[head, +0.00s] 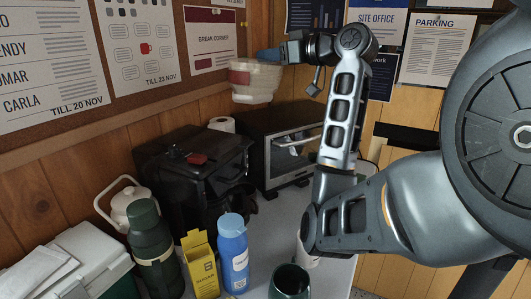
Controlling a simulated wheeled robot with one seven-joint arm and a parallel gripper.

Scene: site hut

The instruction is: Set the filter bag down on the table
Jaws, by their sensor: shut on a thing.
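The filter bag (254,82) is a pale, ribbed, cup-like bundle with a dark red band. It hangs in the air at the upper middle of the head view, in front of the wall and higher than the toaster oven. My gripper (270,56), with blue fingertips, is shut on its upper right edge. The far side of the bag and one finger are hidden. The table (262,238) is a light grey top below, partly covered by things and by my arm.
A black coffee machine (190,170) and a toaster oven (285,150) stand at the back. A dark green flask (155,255), a yellow box (201,268), a blue bottle (233,255) and a green mug (289,282) crowd the front. A small bare strip lies between them.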

